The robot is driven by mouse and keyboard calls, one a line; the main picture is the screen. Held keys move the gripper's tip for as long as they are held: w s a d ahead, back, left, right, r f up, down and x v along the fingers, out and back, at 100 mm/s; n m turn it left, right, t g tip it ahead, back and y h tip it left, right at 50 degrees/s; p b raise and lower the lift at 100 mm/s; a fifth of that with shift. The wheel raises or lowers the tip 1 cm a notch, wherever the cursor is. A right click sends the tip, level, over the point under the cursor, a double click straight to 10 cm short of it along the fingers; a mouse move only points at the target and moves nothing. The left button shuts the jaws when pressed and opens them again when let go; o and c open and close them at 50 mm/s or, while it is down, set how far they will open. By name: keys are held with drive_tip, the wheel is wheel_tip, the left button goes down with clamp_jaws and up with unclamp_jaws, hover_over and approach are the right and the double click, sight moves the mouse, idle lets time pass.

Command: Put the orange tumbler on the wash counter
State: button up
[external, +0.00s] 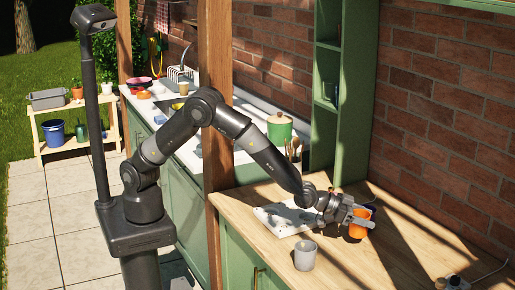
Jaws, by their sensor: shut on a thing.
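The orange tumbler (359,230) is at the right, over the wooden counter. My gripper (358,217) is shut on it, with the fingers across its upper part. I cannot tell whether its base touches the wood. The wash counter (186,153) is the pale worktop with a sink and tap, left of and beyond the wooden post. My arm reaches across in front of part of it.
A grey mug (305,255) and a speckled white board (285,218) are on the wooden counter (405,265). A wooden post (216,100) stands between the counters. A green pot (280,128) and bowls (138,83) occupy the wash counter.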

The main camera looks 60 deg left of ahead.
drive_tip(key=shift+w+a+f, duration=0.1)
drive_tip(key=shift+w+f, duration=0.15)
drive_tip(key=shift+f, duration=1.9)
drive_tip(key=shift+f, duration=0.1)
drive_tip(key=o, duration=1.1)
drive_tip(key=shift+c, duration=0.2)
drive_tip(key=shift+s+r, duration=0.15)
drive_tip(key=shift+r, duration=0.05)
drive_tip(key=shift+o, duration=0.5)
drive_tip(key=v, duration=1.1)
drive_tip(key=shift+s+a, duration=0.25)
